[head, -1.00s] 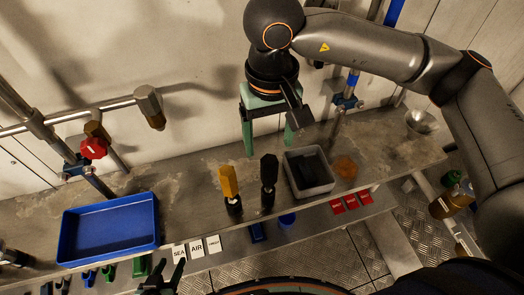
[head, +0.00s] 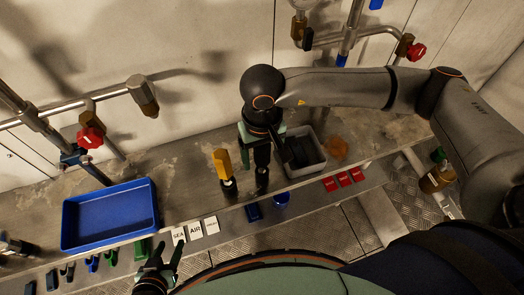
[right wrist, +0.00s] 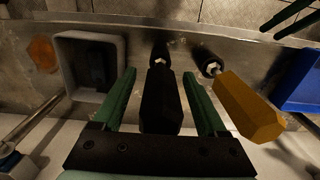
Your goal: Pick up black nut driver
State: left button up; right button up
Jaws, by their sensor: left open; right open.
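The black nut driver (head: 262,178) stands upright on the metal bench, its upper part partly hidden by my right gripper (head: 263,148) in the head view. In the right wrist view the black handle (right wrist: 162,98) lies between the two green fingers of my right gripper (right wrist: 158,78), with a gap on both sides. The right gripper is open around the handle. My left gripper (head: 160,268) is open and empty at the bottom of the head view, in front of the bench edge.
A yellow-handled driver (head: 222,165) stands close left of the black one. A grey bin (head: 318,168) with dark contents is close right, beside an orange piece (head: 337,148). A blue tray (head: 70,228) lies further left. White labels (head: 195,230) and red labels (head: 345,179) line the front.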

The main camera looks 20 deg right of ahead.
jog(key=shift+f, duration=0.1)
jog(key=shift+c, duration=0.2)
grip_shut()
dwell(0.4)
